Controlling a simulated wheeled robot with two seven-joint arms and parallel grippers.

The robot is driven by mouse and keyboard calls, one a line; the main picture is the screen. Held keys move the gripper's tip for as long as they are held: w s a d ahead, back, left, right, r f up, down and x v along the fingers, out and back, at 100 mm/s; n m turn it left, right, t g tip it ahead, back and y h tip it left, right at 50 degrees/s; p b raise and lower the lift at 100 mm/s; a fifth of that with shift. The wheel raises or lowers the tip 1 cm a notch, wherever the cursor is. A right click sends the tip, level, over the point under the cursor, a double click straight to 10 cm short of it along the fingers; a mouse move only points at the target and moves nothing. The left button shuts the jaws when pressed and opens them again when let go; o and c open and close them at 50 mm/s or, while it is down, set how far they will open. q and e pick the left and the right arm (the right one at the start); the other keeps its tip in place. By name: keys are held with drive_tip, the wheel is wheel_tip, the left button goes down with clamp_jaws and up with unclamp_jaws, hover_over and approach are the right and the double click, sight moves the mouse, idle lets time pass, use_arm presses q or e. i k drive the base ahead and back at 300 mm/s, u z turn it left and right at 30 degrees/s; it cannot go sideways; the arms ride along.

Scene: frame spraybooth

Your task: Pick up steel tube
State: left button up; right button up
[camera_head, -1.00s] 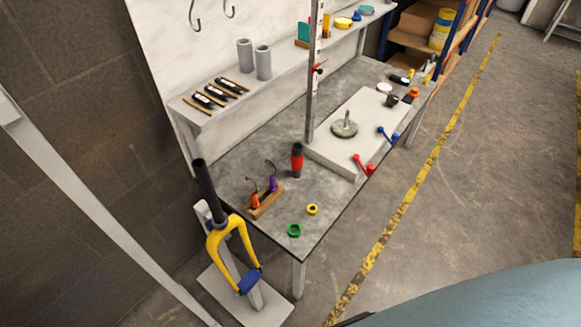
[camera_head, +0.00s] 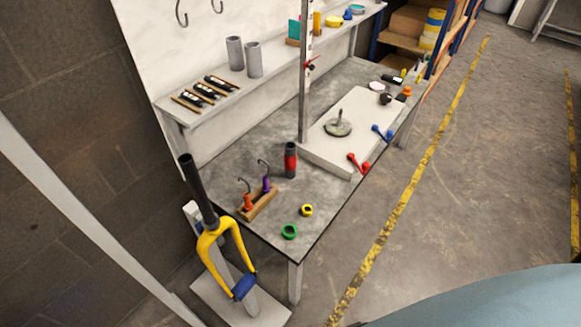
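Two grey tubes stand upright side by side on the raised shelf at the back of the workbench: a left grey tube (camera_head: 235,54) and a right grey tube (camera_head: 253,60). They look alike, and I cannot tell from the picture which is steel. Nothing holds them. Neither of my grippers is in view.
The shelf (camera_head: 201,116) also bears black-labelled strips (camera_head: 208,90). A yellow fork (camera_head: 228,226) stands front left.

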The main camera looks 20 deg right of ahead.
sight(289, 155)
drive_tip(key=k, duration=0.5)
drive_tip(key=z, duration=2.15)
drive_tip(key=i, duration=1.8)
drive_tip(key=u, duration=3.3)
drive_tip(key=i, duration=0.5)
drive_tip(key=z, duration=0.05)
